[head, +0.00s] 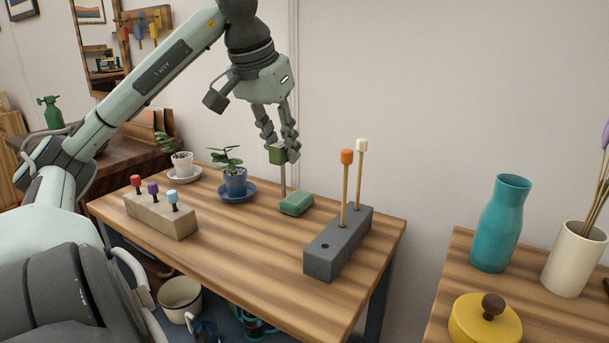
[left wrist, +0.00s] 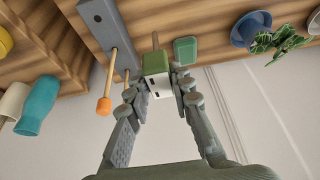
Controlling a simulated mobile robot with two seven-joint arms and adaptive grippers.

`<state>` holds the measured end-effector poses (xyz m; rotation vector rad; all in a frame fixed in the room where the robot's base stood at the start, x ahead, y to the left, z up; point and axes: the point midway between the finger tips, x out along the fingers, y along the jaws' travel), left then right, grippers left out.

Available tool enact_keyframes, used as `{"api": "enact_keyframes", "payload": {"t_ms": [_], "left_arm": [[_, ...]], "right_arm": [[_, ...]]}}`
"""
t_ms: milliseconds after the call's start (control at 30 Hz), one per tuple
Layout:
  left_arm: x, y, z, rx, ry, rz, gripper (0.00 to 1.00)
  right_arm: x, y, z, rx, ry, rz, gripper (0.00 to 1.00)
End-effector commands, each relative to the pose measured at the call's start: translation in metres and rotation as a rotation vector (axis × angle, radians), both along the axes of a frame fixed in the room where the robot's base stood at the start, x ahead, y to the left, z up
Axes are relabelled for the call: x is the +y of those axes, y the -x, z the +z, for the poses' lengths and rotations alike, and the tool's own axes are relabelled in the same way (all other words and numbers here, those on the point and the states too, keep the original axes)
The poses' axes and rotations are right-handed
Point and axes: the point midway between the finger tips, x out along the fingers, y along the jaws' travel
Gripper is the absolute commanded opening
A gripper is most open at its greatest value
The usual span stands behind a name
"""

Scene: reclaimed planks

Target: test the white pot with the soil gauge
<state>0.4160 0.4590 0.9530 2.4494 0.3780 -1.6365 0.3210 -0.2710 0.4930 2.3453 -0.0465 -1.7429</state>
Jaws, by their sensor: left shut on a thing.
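The soil gauge (head: 277,156) has a green head and a thin metal probe pointing down. My left gripper (head: 279,150) is shut on its head and holds it upright over the back of the plank table, behind the green block. In the left wrist view the gauge's head (left wrist: 156,64) sits between the fingertips (left wrist: 157,82), its pale face towards the camera. The white pot (head: 183,165) with a small plant stands on a white saucer at the table's far left corner, well left of the gauge. My right gripper is not in view.
A blue pot (head: 235,183) on a blue saucer stands between gauge and white pot. Near are a green block (head: 297,203), a grey block (head: 330,254) with orange- and white-capped sticks, and a wooden block (head: 160,215) with three coloured knobs. A teal vase (head: 500,225) stands on the right table.

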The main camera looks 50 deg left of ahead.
Motion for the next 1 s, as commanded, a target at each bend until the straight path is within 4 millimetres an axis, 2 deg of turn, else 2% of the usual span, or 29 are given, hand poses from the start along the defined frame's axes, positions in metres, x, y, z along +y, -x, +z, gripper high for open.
{"api": "enact_keyframes", "payload": {"t_ms": [100,233,1000], "left_arm": [[0.012,0.001,0.007,-0.001,0.000,0.002,0.00],[0.017,0.002,0.015,-0.001,-0.001,0.000,0.00],[0.018,0.002,0.062,0.000,-0.002,0.001,0.00]], "right_arm": [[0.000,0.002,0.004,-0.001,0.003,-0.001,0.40],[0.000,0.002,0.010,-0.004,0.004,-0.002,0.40],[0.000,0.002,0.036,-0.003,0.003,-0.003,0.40]]}}
